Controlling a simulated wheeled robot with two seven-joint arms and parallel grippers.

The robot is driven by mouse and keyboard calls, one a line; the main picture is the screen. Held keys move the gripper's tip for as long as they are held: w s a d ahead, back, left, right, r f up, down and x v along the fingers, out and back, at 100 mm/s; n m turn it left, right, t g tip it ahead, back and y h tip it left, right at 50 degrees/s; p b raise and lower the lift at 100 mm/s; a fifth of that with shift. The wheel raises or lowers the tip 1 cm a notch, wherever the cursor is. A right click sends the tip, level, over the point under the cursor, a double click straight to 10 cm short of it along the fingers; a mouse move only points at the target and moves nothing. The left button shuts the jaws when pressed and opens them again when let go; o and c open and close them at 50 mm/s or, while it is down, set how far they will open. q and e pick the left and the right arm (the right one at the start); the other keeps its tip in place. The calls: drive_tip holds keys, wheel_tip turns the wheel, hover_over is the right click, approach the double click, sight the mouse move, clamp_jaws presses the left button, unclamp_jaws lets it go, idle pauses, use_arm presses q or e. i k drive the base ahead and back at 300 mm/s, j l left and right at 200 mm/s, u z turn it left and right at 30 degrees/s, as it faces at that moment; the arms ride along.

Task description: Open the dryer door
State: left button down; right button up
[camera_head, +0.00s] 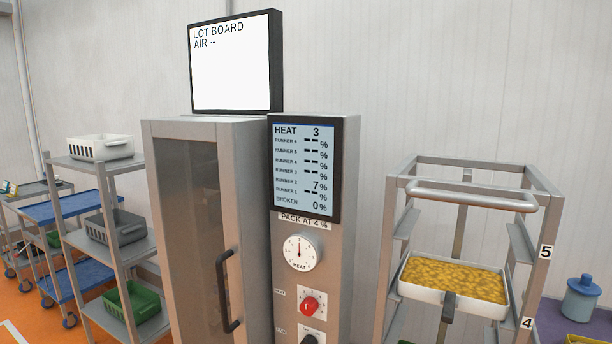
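The dryer (240,130) is a tall grey metal cabinet in the middle of the head view. Its door (195,220) has a grey frame and a dark, see-through pane, and it looks shut. A black vertical bar handle (221,290) sits on the door's right side. Right of the door is a control column (340,255) with a screen reading HEAT 3, a round heat dial (301,252), a red knob (309,306) and a black knob partly cut off at the bottom. Neither of my grippers is in view.
A wheeled rack (470,170) stands to the right, holding a tray (425,293) of yellow pieces. A shelf cart (100,161) with white, grey and green bins stands close left of the dryer. A lot board screen (235,65) is above. A blue-grey canister (580,300) is far right.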

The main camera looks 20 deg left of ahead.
sight(242, 143)
drive_tip(key=u, duration=1.5)
drive_tip(key=i+j, duration=0.2)
drive_tip(key=i, duration=0.15)
drive_tip(key=i+j+u, duration=0.1)
drive_tip(key=i, duration=0.3)
